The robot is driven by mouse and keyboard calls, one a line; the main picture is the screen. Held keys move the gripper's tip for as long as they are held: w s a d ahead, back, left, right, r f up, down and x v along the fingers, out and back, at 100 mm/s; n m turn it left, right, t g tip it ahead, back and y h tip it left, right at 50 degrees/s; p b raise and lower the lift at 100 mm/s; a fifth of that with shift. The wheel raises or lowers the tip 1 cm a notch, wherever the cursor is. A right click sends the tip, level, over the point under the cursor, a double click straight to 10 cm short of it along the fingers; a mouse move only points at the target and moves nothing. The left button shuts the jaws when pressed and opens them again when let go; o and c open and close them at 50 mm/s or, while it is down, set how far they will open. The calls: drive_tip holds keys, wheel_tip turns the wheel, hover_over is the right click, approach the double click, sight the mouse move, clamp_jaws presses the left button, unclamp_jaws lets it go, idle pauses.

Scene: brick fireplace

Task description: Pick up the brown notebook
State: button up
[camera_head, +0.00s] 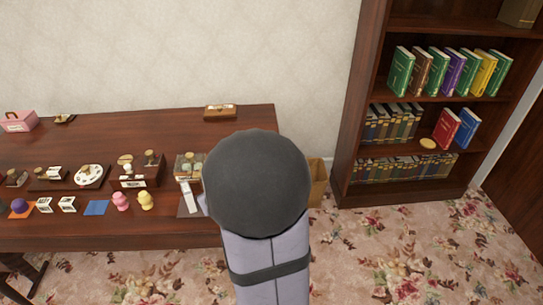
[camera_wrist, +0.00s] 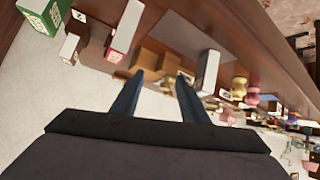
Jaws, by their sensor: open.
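I cannot surely pick out the brown notebook. A dark grey-brown flat piece (camera_head: 188,207) lies at the table's front edge, partly hidden by my arm; a grey-brown flat sheet (camera_wrist: 185,38) shows in the wrist view. A brown-spined book (camera_head: 421,72) also stands among green books on the upper shelf. My gripper (camera_wrist: 160,77) is open and empty in the wrist view, its two fingers apart, pointing toward brown boxes (camera_wrist: 152,65) on the table. In the head view my arm hides the gripper and the table's right front part.
The dark wood table (camera_head: 75,235) carries several small items, including pink (camera_head: 121,201) and yellow (camera_head: 145,200) figures and a white round dish (camera_head: 90,175). A bookcase (camera_head: 372,97) stands right, beyond a cardboard box (camera_head: 317,182). A green box (camera_wrist: 46,13) and white-red box (camera_wrist: 126,27) are near the gripper.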

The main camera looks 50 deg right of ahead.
drive_tip(key=d+m+h+b, duration=0.1)
drive_tip(key=d, duration=0.3)
drive_tip(key=s+d+m+t+h+b, duration=0.1)
drive_tip(key=d, duration=0.2)
drive_tip(key=s+d+f+m+h+b, duration=0.1)
drive_tip(key=d+b, duration=0.1)
drive_tip(key=d, duration=0.2)
drive_tip(key=shift+s+d+f+h, duration=0.1)
drive_tip(key=shift+s+d+h, duration=0.2)
drive_tip(key=shift+h, duration=0.1)
drive_tip(key=s+d, duration=0.1)
drive_tip(key=s+d+m+h+b, duration=0.1)
drive_tip(key=d, duration=0.1)
drive_tip(key=d+m, duration=0.1)
drive_tip(key=shift+s+d+t+h+b, duration=0.25)
drive_tip(key=shift+s+t+h+b, duration=0.05)
drive_tip(key=shift+s+h, duration=0.1)
drive_tip(key=shift+s+d+h, duration=0.25)
drive_tip(key=shift+d+h, duration=0.05)
drive_tip(key=shift+d, duration=0.05)
drive_tip(key=shift+w+r+p+x, duration=0.1)
drive_tip(key=shift+r+p+x, duration=0.1)
drive_tip(key=shift+x, duration=1)
drive_tip(key=shift+w+r+p+x, duration=0.1)
drive_tip(key=shift+p+x, duration=0.05)
drive_tip(key=shift+x, duration=1.1)
drive_tip(key=shift+w+r+p+x, duration=0.1)
drive_tip(key=shift+p+x, duration=0.1)
drive_tip(key=shift+x, duration=1)
drive_tip(key=shift+a, duration=0.1)
